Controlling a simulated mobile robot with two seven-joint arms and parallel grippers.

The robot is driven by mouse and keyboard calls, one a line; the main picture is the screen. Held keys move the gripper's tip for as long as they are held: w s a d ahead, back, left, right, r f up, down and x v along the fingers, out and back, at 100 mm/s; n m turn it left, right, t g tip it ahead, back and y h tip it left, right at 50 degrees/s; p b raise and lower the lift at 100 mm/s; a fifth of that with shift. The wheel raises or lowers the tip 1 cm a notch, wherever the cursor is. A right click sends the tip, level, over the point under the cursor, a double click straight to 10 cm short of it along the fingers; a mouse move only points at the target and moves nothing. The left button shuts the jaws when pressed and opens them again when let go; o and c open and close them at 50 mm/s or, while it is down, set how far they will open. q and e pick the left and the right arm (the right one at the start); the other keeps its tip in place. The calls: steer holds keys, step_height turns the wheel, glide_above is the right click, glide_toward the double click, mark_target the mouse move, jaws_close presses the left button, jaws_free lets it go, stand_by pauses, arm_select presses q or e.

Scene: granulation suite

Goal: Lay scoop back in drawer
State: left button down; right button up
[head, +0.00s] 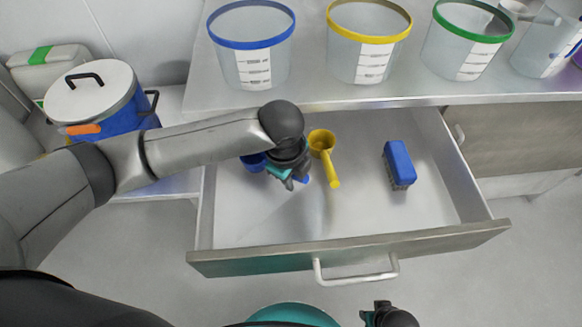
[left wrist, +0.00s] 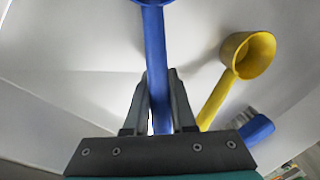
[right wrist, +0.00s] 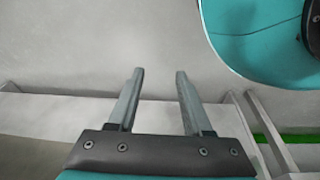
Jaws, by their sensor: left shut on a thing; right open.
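The open drawer (head: 270,226) juts out below the bench. My left gripper (head: 290,182) is inside its outline, over the left half. It is shut on the handle of a blue scoop, seen in the left wrist view (left wrist: 154,50). In the head view the scoop's blue cup (head: 253,162) shows left of the gripper, partly hidden by it. I cannot tell whether the scoop touches the drawer floor. A yellow scoop (head: 321,143) lies in the drawer just right of the gripper. My right gripper (right wrist: 160,75) is open and empty, outside the drawer.
A blue brush (head: 398,160) lies in the drawer's right part. Tubs with blue (head: 252,55), yellow (head: 368,50) and green (head: 462,45) rims stand on the bench above. A lidded blue drum (head: 100,108) stands at left. The drawer's front floor is clear.

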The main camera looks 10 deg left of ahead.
arm_select(q)
steer(key=shift+w+a+b, duration=0.15)
steer(key=shift+w+b, duration=0.15)
steer(key=shift+w, duration=0.3)
steer(key=shift+w+a+f+b, duration=0.2)
steer(key=shift+w+b, duration=0.25)
steer(key=shift+w, duration=0.1)
steer(key=shift+w+a+f+b, duration=0.2)
steer(key=shift+w+b, duration=0.2)
steer(key=shift+w, duration=0.15)
steer(key=shift+f, duration=0.15)
arm_select(e)
steer(key=shift+w+a+r, duration=0.35)
steer(key=shift+w+r, duration=0.05)
steer(key=shift+r, duration=0.4)
steer(key=shift+w+a+r, duration=0.4)
steer(key=shift+r, duration=0.4)
steer(key=shift+w+a+r, duration=0.35)
steer(key=shift+w+r, duration=0.05)
steer(key=shift+r, duration=0.4)
arm_select(q)
steer(key=shift+f, duration=0.15)
steer(key=c, duration=0.8)
jaws_free()
steer(key=shift+o, duration=0.2)
arm_select(e)
steer(key=shift+s+f, duration=0.1)
